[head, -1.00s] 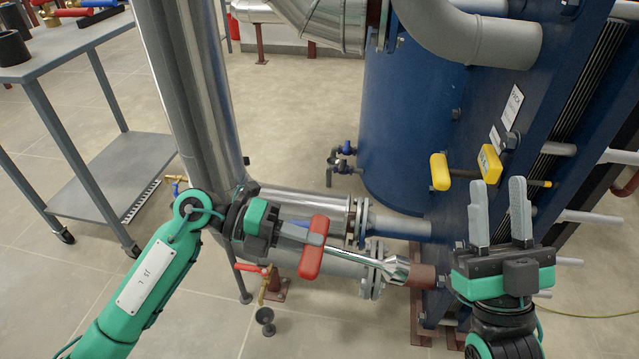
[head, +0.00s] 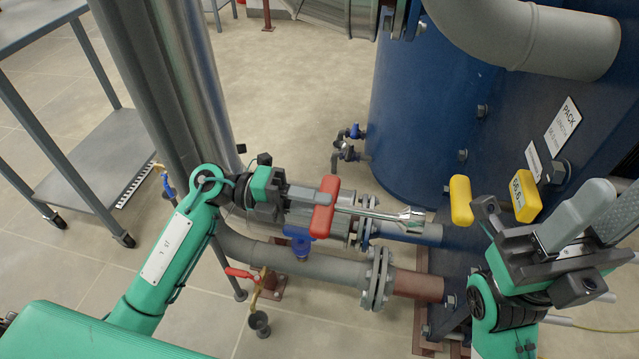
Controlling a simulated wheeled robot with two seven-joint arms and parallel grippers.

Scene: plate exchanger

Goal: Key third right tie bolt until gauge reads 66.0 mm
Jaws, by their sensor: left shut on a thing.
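My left gripper (head: 290,203) is shut on a key with a red cross handle (head: 325,207). The key's bright steel shaft (head: 375,212) points right and ends in a socket (head: 411,217), in open air short of the blue exchanger plate (head: 440,205). A yellow gauge (head: 524,196) with a dark readout sits by the plate, with a second yellow piece (head: 461,200) to its left. The digits are too small to read surely. My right gripper (head: 598,212) is open, its grey fingers apart and empty, in front of the plate. I cannot tell which bolt is the third right one.
Grey flanged pipes (head: 330,262) run below the key to the exchanger. A thick grey pipe (head: 530,35) crosses at the top right. A steel column (head: 165,90) stands behind my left arm. A grey trolley (head: 85,165) is at the left.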

